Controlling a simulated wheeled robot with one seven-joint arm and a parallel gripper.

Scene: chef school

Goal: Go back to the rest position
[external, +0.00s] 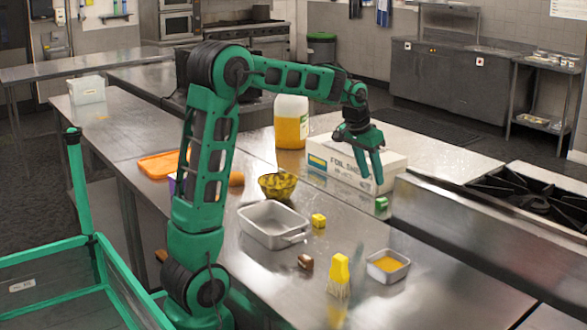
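My gripper (368,165) hangs above the steel counter (420,275), pointing down in front of the foil box (350,160). Its two fingers are apart, with nothing visible between them. My green arm arches up from the counter's near left side. Below the gripper, a small green cube (381,204) sits on the counter beside the box. A yellow cube (319,221) lies next to a grey metal pan (268,226), which looks empty.
A yellow brush (339,274), a small brown block (305,262) and a square dish with orange contents (388,265) stand at the front. A stove (530,195) is right.

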